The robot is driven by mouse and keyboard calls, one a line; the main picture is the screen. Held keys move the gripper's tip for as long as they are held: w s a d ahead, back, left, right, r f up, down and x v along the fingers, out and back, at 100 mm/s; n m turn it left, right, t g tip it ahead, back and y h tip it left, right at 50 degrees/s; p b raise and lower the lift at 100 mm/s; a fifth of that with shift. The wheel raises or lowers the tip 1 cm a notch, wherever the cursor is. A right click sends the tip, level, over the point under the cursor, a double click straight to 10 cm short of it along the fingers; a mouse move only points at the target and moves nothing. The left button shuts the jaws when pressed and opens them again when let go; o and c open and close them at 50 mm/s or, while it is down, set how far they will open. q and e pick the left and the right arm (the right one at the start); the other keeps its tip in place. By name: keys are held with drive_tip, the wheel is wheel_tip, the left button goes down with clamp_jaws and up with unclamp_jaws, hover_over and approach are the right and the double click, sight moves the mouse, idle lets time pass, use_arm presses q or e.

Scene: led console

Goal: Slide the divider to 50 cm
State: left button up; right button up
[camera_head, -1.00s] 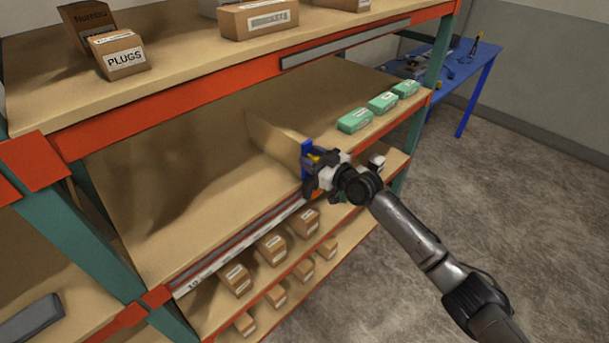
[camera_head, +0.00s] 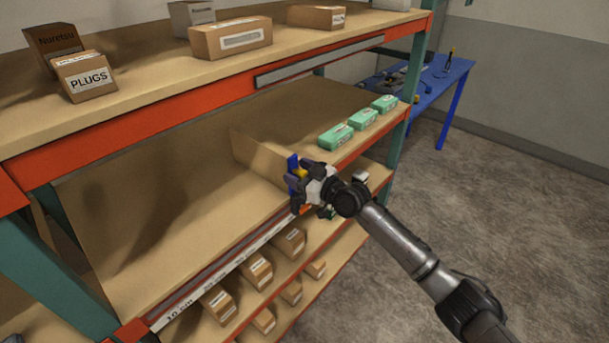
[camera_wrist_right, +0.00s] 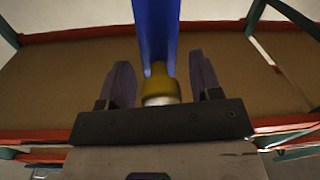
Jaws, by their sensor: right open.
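The divider (camera_head: 258,155) is a thin tan upright panel on the middle shelf, with a blue front piece (camera_head: 292,166) and a yellow knob (camera_head: 300,174). My right gripper (camera_head: 299,177) is at its front edge. In the right wrist view, the open fingers of my right gripper (camera_wrist_right: 160,70) stand on either side of the yellow knob (camera_wrist_right: 158,82), with gaps, and the blue piece (camera_wrist_right: 156,30) rises beyond. A white scale strip (camera_head: 215,275) runs along the shelf's front edge; "10 cm" reads at its left end. Marks near the divider are too small or hidden. My left gripper is not in view.
Green boxes (camera_head: 336,136) stand on the middle shelf to the right of the divider; its left side is bare. Cardboard boxes (camera_head: 257,270) sit on the shelf below and others (camera_head: 230,39) on top. A blue table (camera_head: 440,75) stands behind right.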

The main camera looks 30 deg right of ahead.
drive_tip(key=p+v, duration=0.1)
drive_tip(key=v, duration=1.2)
drive_tip(key=shift+s+d+p, duration=0.2)
drive_tip(key=shift+s+p, duration=0.1)
drive_tip(key=shift+s, duration=0.05)
drive_tip(key=s+a+f+m+g+h, duration=0.2)
drive_tip(key=s+a+f+g, duration=0.2)
drive_tip(key=s+f, duration=0.65)
drive_tip(key=s+a+f+m+g+h, duration=0.1)
drive_tip(key=s+a+f+g+h, duration=0.35)
drive_tip(key=s, duration=1.05)
drive_tip(key=s+a+f+m+g+h, duration=0.15)
drive_tip(key=s+f+g, duration=0.35)
drive_tip(key=s+f, duration=0.65)
drive_tip(key=w+r+p+v, duration=0.1)
drive_tip(key=w+p+v, duration=0.2)
drive_tip(key=p+v, duration=1.4)
drive_tip(key=w+d+r+p+v, duration=0.1)
drive_tip(key=w+p+v, duration=0.3)
drive_tip(key=p+v, duration=1.3)
drive_tip(key=shift+a+r+t+y, duration=0.25)
drive_tip(key=shift+r+t+y, duration=0.1)
drive_tip(key=shift+r, duration=0.4)
